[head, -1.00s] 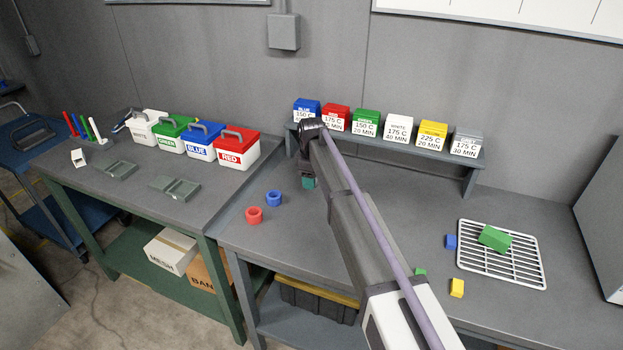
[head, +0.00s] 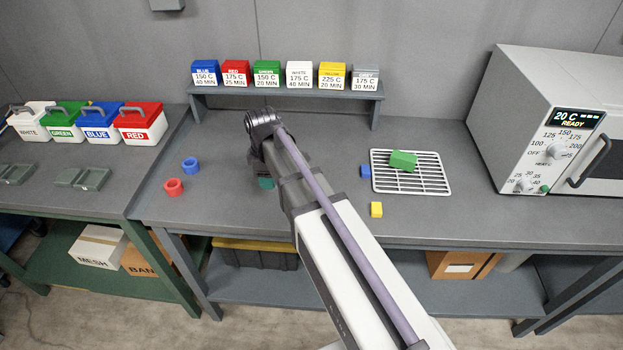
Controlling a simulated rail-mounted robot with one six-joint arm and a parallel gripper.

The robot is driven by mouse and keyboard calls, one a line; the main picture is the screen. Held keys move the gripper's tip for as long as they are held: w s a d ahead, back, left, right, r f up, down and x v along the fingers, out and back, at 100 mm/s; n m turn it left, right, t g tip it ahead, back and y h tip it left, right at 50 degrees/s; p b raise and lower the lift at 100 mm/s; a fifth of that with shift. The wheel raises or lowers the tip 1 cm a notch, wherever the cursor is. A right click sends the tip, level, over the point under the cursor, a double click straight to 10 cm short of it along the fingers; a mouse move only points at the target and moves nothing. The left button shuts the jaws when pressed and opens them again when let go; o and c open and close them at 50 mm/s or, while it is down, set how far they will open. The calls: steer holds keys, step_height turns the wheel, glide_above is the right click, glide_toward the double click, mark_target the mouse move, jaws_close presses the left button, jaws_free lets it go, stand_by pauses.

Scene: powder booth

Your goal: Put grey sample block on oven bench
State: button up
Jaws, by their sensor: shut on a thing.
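The oven bench (head: 450,222) is the long grey bench in the middle and right, with the oven at its right end. My gripper (head: 265,182) is over the left-middle part of this bench, pointing down. No grey sample block shows loose on the bench. I cannot tell how high the gripper is above the top.
A white rack (head: 436,185) holds a green block (head: 403,160). Blue (head: 365,171) and yellow (head: 376,209) cubes lie beside it. The oven (head: 530,130) stands right. Labelled boxes line the shelf (head: 345,93). Bench is clear before the oven.

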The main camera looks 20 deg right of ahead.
mark_target(273, 206)
steer(key=shift+f, duration=0.1)
step_height(273, 206, down, 10)
steer(key=b, duration=1)
steer(key=shift+f, duration=0.15)
steer(key=shift+r, duration=0.2)
steer(key=shift+f, duration=0.15)
steer(key=o, duration=1)
steer(key=shift+c, duration=0.2)
